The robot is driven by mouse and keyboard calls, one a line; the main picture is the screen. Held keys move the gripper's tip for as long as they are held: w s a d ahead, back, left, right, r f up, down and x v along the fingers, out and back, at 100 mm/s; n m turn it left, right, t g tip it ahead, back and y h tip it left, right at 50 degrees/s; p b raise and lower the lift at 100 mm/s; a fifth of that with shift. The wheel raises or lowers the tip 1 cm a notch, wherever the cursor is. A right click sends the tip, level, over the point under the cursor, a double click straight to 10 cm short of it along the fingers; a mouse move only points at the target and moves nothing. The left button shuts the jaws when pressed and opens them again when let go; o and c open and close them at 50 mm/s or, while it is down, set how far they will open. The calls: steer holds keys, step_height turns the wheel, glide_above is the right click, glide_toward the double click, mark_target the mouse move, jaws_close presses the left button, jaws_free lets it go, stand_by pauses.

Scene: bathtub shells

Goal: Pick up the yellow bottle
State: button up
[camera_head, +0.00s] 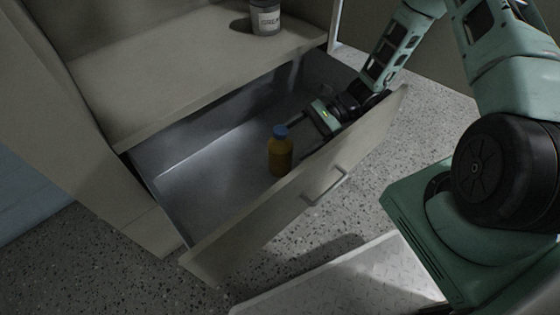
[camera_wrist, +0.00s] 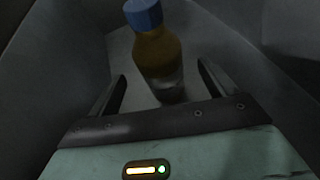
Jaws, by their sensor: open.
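The yellow bottle (camera_head: 280,154) has a blue cap and stands upright inside an open drawer (camera_head: 215,165), near the drawer's front panel. My gripper (camera_head: 304,122) reaches down into the drawer from the right, with its fingers pointing at the bottle. In the wrist view the bottle (camera_wrist: 158,58) stands ahead of the gripper (camera_wrist: 162,85), roughly midway between the two fingers. The fingers are open and apart from each other. The bottle's lower part shows between or just beyond the fingertips; I cannot tell whether either finger touches it.
The drawer's front panel (camera_head: 300,185) with its handle (camera_head: 328,188) stands between my base and the bottle. Above the drawer is a shelf (camera_head: 180,70) bearing a labelled jar (camera_head: 265,18). The rest of the drawer floor looks empty.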

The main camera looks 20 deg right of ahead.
mark_target(280, 151)
steer(key=b+x, duration=0.2)
steer(key=x, duration=0.4)
steer(key=shift+f+b, duration=0.1)
steer(key=shift+b, duration=0.3)
steer(key=c, duration=1.3)
